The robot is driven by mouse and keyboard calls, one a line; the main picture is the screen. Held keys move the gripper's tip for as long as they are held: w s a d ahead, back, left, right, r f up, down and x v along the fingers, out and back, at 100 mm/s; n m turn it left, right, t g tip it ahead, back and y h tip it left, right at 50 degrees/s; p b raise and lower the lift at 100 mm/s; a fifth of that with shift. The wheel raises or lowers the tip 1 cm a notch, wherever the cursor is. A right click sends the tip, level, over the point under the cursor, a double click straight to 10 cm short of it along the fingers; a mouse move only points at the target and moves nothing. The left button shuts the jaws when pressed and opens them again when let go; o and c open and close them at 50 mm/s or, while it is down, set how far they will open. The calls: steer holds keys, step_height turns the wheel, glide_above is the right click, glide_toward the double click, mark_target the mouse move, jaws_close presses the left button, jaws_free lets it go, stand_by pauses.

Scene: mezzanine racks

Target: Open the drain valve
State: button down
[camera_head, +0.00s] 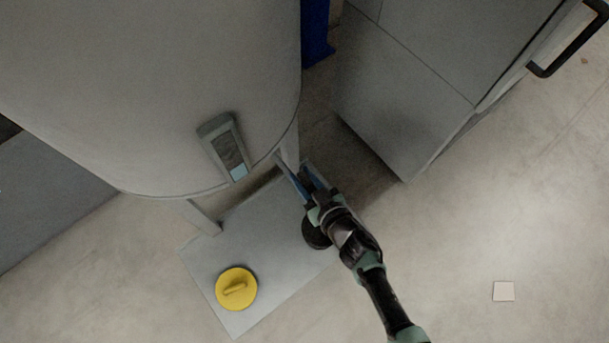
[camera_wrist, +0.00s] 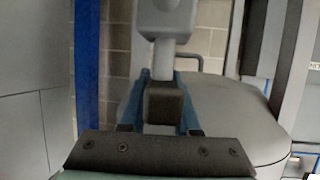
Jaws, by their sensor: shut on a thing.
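My gripper (camera_head: 305,184) reaches in beside the leg at the lower right of the big grey tank (camera_head: 200,90). Its two blue fingers stand on either side of a dark block, which I take for the drain valve's handle (camera_wrist: 165,103). The gripper is shut on this block. In the wrist view, a grey fitting (camera_wrist: 165,18) with a short stem rises just beyond the block. In the head view the valve is mostly hidden by my gripper and the tank's lower edge, so its turn position cannot be told.
A gauge-like box with a light blue screen (camera_head: 231,150) is on the tank's side. A yellow lid with a grip (camera_head: 236,289) lies on a grey floor plate (camera_head: 205,262). A grey cabinet (camera_head: 400,90) stands close on the right. The lower right floor is clear except for a pale square (camera_head: 503,291).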

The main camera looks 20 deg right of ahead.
steer(key=shift+s+a+f+n+g+y+b, duration=0.15)
steer(key=shift+n+g+y+b, duration=0.35)
steer(key=shift+n+y, duration=0.3)
steer(key=c, duration=0.6)
jaws_free()
steer(key=shift+c, duration=0.2)
steer(key=p+v, duration=0.4)
steer(key=v, duration=0.9)
